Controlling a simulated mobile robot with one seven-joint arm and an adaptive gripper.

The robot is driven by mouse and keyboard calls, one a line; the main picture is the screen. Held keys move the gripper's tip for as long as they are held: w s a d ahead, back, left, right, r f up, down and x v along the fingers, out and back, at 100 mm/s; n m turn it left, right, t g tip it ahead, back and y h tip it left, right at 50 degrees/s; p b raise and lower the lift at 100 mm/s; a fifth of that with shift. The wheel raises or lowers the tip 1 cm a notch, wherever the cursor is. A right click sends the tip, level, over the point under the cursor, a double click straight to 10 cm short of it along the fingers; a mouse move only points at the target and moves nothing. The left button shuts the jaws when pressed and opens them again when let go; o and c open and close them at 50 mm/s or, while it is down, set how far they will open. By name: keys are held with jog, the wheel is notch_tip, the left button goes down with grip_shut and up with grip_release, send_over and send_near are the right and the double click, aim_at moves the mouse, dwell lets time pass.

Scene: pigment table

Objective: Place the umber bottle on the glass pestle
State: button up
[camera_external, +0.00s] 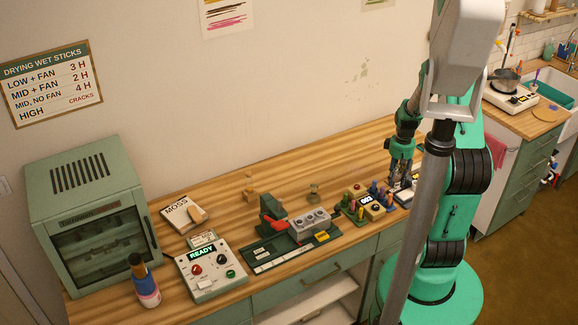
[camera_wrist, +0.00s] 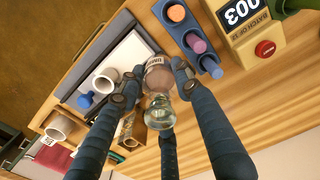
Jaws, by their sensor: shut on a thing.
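The umber bottle (camera_wrist: 157,76) is between my gripper's dark blue fingers (camera_wrist: 156,73) in the wrist view. Its brownish body carries a label, and my gripper is shut on it. A clear greenish glass part (camera_wrist: 160,114) overlaps its lower side in the picture; I cannot tell whether it is the bottle's own glass or the glass pestle. In the external view my gripper (camera_external: 402,178) points down near the right end of the bench, and the bottle is too small to make out.
Beside my fingers lies a dark tray with a white sheet (camera_wrist: 118,62), a white cup (camera_wrist: 105,80) and a blue piece (camera_wrist: 85,100). A blue rack (camera_wrist: 192,42) and the yellow "003" counter (camera_wrist: 246,18) are close on the other side. Bare wood (camera_external: 345,160) lies behind them.

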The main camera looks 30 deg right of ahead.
notch_tip(320, 180, up, 14)
jog(key=shift+f, duration=0.15)
jog(key=a+n+p, duration=0.2)
jog(key=a+p, duration=0.4)
jog(key=a, duration=2.4)
notch_tip(320, 180, down, 6)
jog(key=shift+s+d+r, duration=0.1)
jog(key=shift+d+r, duration=0.05)
jog(key=shift+r, duration=0.05)
jog(key=w, duration=0.5)
jog(key=w+f, duration=0.1)
jog(key=w, duration=0.9)
jog(key=shift+f+b, duration=0.15)
jog(key=shift+b, duration=0.15)
jog(key=shift+w, duration=0.1)
